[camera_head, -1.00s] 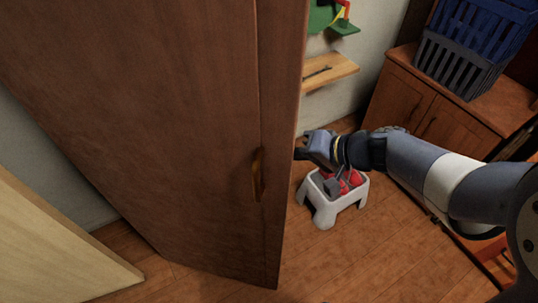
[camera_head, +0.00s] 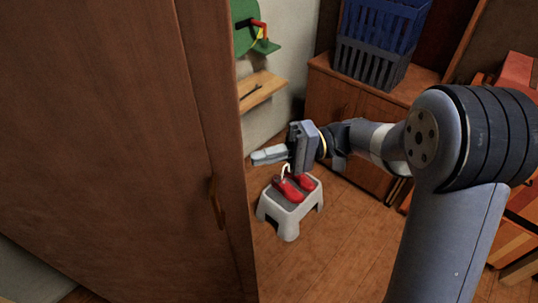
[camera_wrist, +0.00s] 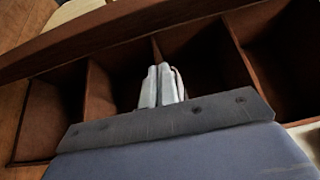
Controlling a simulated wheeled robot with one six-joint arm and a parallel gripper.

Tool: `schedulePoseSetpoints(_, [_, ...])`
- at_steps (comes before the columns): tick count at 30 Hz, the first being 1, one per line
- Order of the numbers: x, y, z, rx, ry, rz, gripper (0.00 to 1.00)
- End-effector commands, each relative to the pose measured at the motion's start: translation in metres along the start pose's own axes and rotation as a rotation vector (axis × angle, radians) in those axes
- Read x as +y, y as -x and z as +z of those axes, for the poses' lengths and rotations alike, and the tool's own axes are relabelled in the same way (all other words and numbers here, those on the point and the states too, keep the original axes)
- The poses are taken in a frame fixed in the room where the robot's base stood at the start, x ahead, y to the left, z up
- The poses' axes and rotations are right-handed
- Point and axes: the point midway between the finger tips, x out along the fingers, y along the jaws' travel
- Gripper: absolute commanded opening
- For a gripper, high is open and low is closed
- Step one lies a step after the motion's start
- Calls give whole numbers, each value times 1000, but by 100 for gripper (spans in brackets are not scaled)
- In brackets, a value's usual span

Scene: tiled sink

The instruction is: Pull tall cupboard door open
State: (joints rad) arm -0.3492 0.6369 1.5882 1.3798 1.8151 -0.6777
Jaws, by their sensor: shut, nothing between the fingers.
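The tall cupboard door (camera_head: 110,150) is a dark brown wood panel filling the left of the head view. My gripper (camera_head: 256,157) is shut and empty, just right of the door's edge and apart from the handle. Its fingers point left. In the wrist view my gripper (camera_wrist: 161,70) points at the open interior of the cupboard (camera_wrist: 195,60), with several dark compartments. A brown panel edge (camera_wrist: 90,33) crosses above the fingertips, probably the door's. The door stands at least partly open. Whether the fingers touch it is unclear.
A grey step stool (camera_head: 290,217) with red shoes (camera_head: 287,190) stands below my gripper. A wooden wall shelf (camera_head: 262,90) is behind. A low cabinet (camera_head: 350,105) bears blue and grey baskets (camera_head: 375,50). The floor in front of the stool is clear.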

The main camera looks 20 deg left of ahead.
Motion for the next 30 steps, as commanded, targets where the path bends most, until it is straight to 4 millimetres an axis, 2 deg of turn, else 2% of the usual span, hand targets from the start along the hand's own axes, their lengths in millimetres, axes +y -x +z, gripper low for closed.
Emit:
schedulePoseSetpoints(1, [-2,-13,1,-6,-2,0,0])
schedulePoseSetpoints(8, [-2,-64,1,-5,-1,0,0])
schedulePoseSetpoints(12, [-1,-66,20,1,-2,1,0])
schedulePoseSetpoints(18, [0,-70,36,1,-1,1,0])
schedulePoseSetpoints(30, [0,-71,39,1,0,1,0])
